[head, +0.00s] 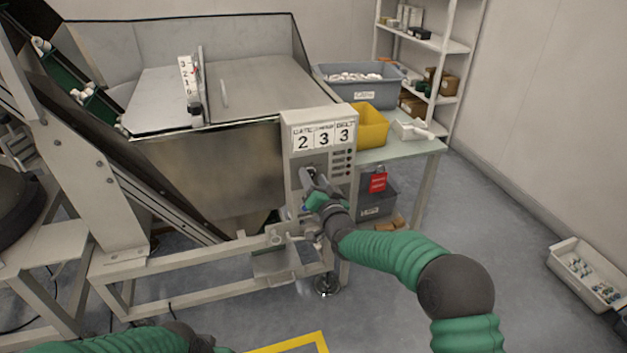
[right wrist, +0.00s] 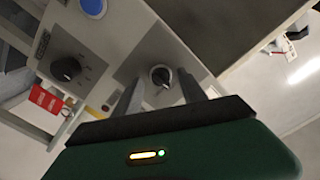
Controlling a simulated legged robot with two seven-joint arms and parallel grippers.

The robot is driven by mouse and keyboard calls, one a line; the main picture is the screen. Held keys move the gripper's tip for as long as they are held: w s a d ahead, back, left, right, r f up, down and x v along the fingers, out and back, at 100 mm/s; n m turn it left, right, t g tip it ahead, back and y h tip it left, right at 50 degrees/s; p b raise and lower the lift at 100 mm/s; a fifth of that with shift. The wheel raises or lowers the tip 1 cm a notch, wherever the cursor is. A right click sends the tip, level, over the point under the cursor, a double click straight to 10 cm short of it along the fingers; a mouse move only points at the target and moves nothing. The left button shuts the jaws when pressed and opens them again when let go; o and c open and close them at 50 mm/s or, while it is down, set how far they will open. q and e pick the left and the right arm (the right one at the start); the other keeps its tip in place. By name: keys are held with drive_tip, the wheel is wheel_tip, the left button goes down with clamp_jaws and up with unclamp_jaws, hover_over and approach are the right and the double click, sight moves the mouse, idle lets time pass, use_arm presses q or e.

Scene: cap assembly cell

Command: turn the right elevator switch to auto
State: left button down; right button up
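The control box (head: 304,116) stands at the front right corner of the hopper, with number cards 2, 3 and 3 on its face. My right gripper (head: 308,180) is at the lower part of this face and hides much of it. In the right wrist view my right gripper (right wrist: 160,90) is open. A black rotary switch (right wrist: 161,76) shows between its fingertips, with no clear contact. A second black knob (right wrist: 66,69) sits on the panel to the left. The switch labels are too small to read. My left arm shows at the bottom left in the head view; its gripper is out of frame.
A blue button (right wrist: 93,8) is on the panel. A red tag (head: 378,182) hangs beside the box. A side table (head: 410,148) holds a grey bin (head: 358,92) and a yellow bin (head: 372,127). The hopper (head: 215,170) is left of the box.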

drive_tip(key=shift+s, duration=0.2)
drive_tip(key=p+v, duration=0.3)
drive_tip(key=v, duration=1.3)
drive_tip(key=shift+s, duration=0.25)
drive_tip(key=shift+d, duration=0.1)
